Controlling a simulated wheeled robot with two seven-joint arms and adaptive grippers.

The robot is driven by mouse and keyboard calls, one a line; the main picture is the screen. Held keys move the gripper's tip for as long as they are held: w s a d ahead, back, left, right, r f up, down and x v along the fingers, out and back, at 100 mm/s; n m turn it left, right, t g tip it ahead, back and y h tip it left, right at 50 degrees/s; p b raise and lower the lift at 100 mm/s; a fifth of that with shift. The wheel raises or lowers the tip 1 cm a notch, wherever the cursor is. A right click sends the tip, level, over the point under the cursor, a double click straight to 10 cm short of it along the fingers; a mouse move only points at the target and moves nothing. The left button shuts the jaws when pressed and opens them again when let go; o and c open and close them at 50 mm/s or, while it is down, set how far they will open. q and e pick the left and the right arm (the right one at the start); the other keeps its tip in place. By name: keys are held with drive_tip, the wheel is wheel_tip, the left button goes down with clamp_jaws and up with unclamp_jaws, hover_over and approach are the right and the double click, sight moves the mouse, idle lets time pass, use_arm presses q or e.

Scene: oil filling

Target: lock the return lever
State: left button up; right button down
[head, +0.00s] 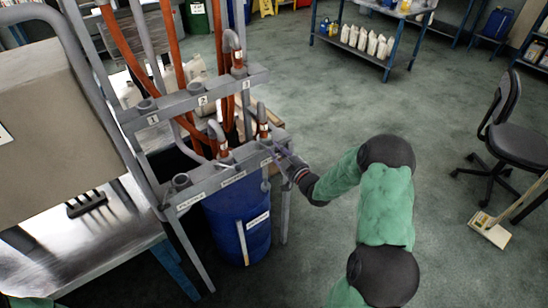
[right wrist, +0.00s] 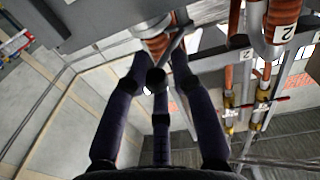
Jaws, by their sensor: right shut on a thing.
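The return lever shows in the right wrist view as a narrow grey bar (right wrist: 177,40) beside a copper-coloured fitting (right wrist: 156,45). My right gripper (head: 288,163) is at the right end of the rack's lower rail in the head view. In the right wrist view my right gripper (right wrist: 159,66) has its dark fingers closed in around the lever at the fitting. A round dark knob (right wrist: 156,78) sits between the fingers. The fingers hide part of the lever, and its exact angle cannot be told.
The grey rack (head: 228,176) carries hooked nozzles and orange hoses (head: 172,40). A blue barrel (head: 238,225) stands beneath it. A metal bench (head: 95,235) is at the left. A black chair (head: 515,145) stands at the right.

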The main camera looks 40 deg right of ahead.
drive_tip(key=shift+w+d+r+b, duration=0.15)
drive_tip(key=shift+w+d+b, duration=0.1)
drive_tip(key=shift+d, duration=0.25)
drive_tip(key=shift+w+d+r+b, duration=0.15)
drive_tip(key=shift+d+b, duration=0.1)
drive_tip(key=shift+d, duration=0.2)
drive_tip(key=shift+d+r, duration=0.1)
drive_tip(key=shift+r, duration=0.05)
drive_tip(key=c, duration=1.1)
unclamp_jaws()
drive_tip(key=shift+w+f, duration=0.2)
drive_tip(key=shift+w, duration=0.05)
drive_tip(key=shift+f, duration=0.1)
